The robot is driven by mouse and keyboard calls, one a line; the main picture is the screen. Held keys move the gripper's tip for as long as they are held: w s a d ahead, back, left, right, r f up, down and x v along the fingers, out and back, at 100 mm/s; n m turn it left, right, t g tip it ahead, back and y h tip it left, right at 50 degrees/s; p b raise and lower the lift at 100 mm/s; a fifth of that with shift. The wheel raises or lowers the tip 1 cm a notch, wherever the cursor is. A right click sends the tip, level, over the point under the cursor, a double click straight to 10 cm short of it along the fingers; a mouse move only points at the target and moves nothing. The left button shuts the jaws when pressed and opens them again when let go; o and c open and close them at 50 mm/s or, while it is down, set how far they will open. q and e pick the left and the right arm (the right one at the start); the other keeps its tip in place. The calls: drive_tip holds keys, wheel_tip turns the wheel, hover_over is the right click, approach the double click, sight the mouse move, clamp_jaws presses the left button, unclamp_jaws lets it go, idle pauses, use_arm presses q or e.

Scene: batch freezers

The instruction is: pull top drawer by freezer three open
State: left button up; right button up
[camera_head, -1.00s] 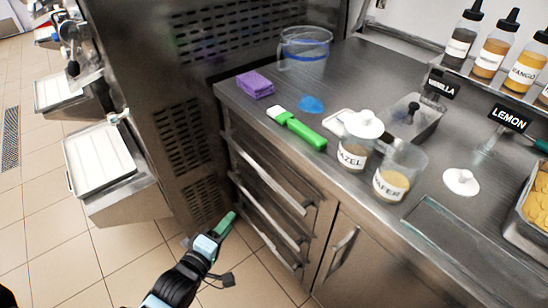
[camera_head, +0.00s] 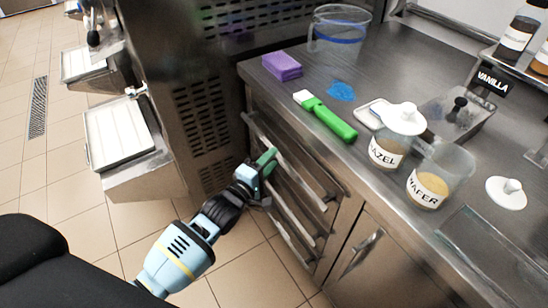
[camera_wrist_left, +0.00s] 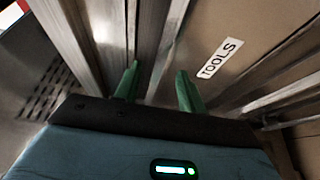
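The top drawer (camera_head: 295,143) is the uppermost of a stack of steel drawers under the counter, beside the freezer. It looks shut. Its long bar handle (camera_head: 305,180) slants along the front. My left gripper (camera_head: 266,160) is at the upper left part of this handle, with its green fingertips close to the bar. In the left wrist view, the two green fingers (camera_wrist_left: 158,78) are apart, with a metal bar edge running between them. I cannot tell whether they touch it. A "TOOLS" label (camera_wrist_left: 219,58) shows on the drawer front. My right gripper is out of view.
The freezer (camera_head: 200,110) stands left of the drawers, with a white tray (camera_head: 118,135) projecting from it. The counter above holds a purple block (camera_head: 282,66), a green-handled spatula (camera_head: 328,118) and jars (camera_head: 436,178). The tiled floor before the drawers is clear.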

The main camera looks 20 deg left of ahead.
use_arm(q)
drive_tip(key=shift+x, duration=1.05)
clamp_jaws()
